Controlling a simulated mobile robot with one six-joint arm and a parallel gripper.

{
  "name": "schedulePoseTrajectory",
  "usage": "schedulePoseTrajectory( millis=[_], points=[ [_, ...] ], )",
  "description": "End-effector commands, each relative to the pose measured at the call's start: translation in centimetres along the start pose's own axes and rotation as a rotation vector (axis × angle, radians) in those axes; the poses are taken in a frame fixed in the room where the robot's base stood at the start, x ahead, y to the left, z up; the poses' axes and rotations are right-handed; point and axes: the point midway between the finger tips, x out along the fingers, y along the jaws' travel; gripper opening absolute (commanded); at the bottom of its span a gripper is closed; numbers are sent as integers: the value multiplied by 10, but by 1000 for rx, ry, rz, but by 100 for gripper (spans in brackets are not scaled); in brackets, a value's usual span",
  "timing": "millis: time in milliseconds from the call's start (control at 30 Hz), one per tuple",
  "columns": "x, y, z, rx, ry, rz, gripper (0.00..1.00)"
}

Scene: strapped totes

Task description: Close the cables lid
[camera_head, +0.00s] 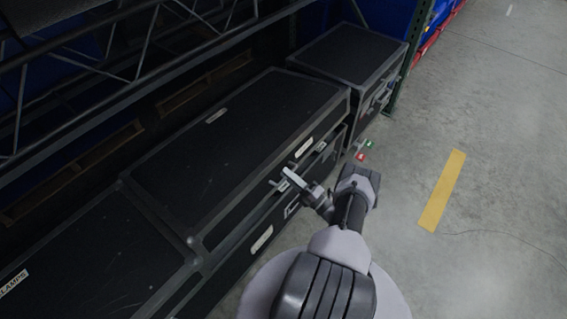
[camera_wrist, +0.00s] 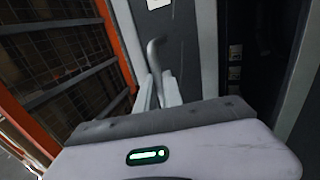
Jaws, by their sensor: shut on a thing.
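A long black case lid (camera_head: 240,130) with grey edges fills the middle of the head view. It carries small pale labels that are too small to read, so I cannot confirm which is the cables lid. A dark gap shows between this lid and the case body (camera_head: 262,238) below, so the lid looks partly raised. My gripper (camera_head: 287,181) is at the lid's front side. In the wrist view, my gripper (camera_wrist: 160,93) is shut on a grey bent handle (camera_wrist: 154,52) beside a dark panel. The handle's lower end is hidden between the fingers.
Metal rack beams (camera_head: 110,75) cross above on the left. Small red and green tags (camera_head: 362,155) show near the case end. Concrete floor (camera_head: 490,150) at right is clear.

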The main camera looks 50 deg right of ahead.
Motion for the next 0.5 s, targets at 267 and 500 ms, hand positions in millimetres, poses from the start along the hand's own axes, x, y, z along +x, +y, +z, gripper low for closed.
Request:
schedulePoseTrajectory(
  millis=[267,500],
  points=[
    [-11,-18,1,-3,1,44,0],
    [-12,-20,1,-3,1,50,0]
  ],
)
